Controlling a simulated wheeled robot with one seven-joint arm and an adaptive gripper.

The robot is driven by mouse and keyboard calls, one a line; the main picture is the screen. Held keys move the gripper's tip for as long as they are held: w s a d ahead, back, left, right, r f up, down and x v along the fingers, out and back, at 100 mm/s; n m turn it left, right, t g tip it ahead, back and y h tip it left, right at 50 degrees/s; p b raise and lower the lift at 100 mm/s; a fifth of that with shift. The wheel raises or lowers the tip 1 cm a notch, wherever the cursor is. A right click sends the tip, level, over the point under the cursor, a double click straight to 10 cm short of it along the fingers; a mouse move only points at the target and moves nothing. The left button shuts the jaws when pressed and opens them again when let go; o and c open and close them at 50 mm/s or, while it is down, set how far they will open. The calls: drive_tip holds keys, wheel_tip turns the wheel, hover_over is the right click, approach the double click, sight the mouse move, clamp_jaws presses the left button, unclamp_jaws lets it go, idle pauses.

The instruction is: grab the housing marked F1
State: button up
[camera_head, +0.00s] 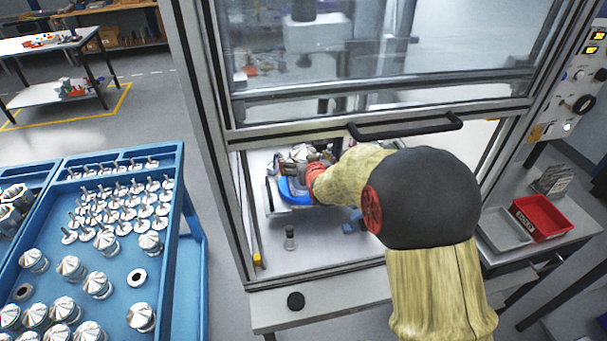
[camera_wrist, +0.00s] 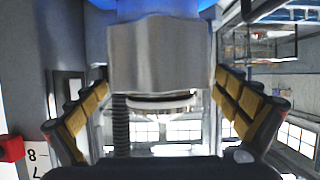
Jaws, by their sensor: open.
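A smooth silver metal housing (camera_wrist: 160,50) fills the upper middle of the wrist view, against a blue surface (camera_wrist: 165,6). No F1 mark can be read on it. My gripper (camera_wrist: 160,84) is open, with its yellow-padded fingers on the left and right of the housing. I cannot tell whether either finger touches it. In the head view my arm reaches into the machine enclosure, over a blue fixture (camera_head: 291,191) with shiny metal above it. My arm hides much of that spot, and the gripper and housing are hard to separate there.
The enclosure frame and raised window with a black handle (camera_head: 405,127) stand close around my arm. A small cylindrical part (camera_head: 290,239) stands on the enclosure floor. A blue cart (camera_head: 112,318) with several metal parts is at left. A red bin (camera_head: 541,217) is at right.

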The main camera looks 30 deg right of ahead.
drive_tip(key=shift+w+f, duration=0.1)
drive_tip(key=shift+w, duration=0.2)
drive_tip(key=shift+c, duration=0.7)
drive_tip(key=c, duration=1.7)
drive_tip(key=shift+w+d+r, duration=0.1)
drive_tip(key=shift+r, duration=0.1)
drive_tip(key=shift+c, duration=0.7)
drive_tip(key=shift+r, duration=0.1)
